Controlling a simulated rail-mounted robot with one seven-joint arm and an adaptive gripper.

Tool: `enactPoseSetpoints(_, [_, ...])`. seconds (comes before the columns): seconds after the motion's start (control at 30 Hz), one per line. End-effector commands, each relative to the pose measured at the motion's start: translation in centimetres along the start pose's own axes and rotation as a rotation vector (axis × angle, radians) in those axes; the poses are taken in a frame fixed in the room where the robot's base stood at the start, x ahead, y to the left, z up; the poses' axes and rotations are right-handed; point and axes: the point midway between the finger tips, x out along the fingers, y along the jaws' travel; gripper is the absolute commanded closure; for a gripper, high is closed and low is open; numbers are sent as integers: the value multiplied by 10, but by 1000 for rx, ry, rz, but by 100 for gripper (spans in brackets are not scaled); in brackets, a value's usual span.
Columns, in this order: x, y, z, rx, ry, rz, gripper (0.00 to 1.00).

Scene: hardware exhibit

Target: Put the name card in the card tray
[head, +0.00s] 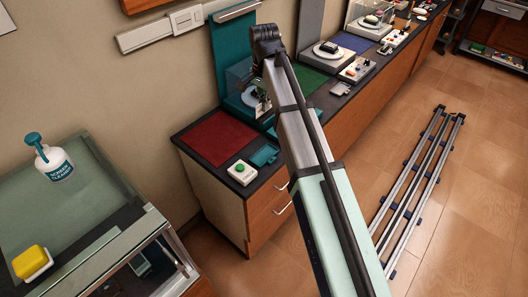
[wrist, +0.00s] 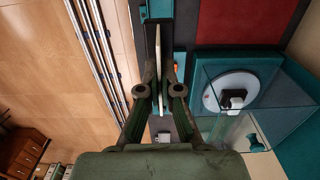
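In the wrist view my gripper (wrist: 163,75) has a thin pale card, the name card (wrist: 158,45), edge-on between its two fingers. The card stands on edge, reaches beyond the fingertips, and appears held. A teal tray, which looks like the card tray (wrist: 158,10), is at the top edge, just beyond the card's far end. In the head view the teal tray (head: 265,155) lies on the dark counter by the red mat.
A glass case with a white disc (wrist: 228,90) stands right of my gripper. The red mat (head: 217,138) and a green-button box (head: 241,172) are near the tray. A small pale object (wrist: 163,137) sits on the counter below. Floor rails (head: 418,185) lie right of the counter.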

Motion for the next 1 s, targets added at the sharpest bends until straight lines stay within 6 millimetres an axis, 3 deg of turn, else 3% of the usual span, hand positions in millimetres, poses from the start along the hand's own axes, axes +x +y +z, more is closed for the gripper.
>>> enactPoseSetpoints(0.17, [25,1,2,5,-2,3,100])
enactPoseSetpoints(0.7, [138,0,1,3,-1,2,100])
enactPoseSetpoints(1.0, [159,-1,0,3,0,0,100])
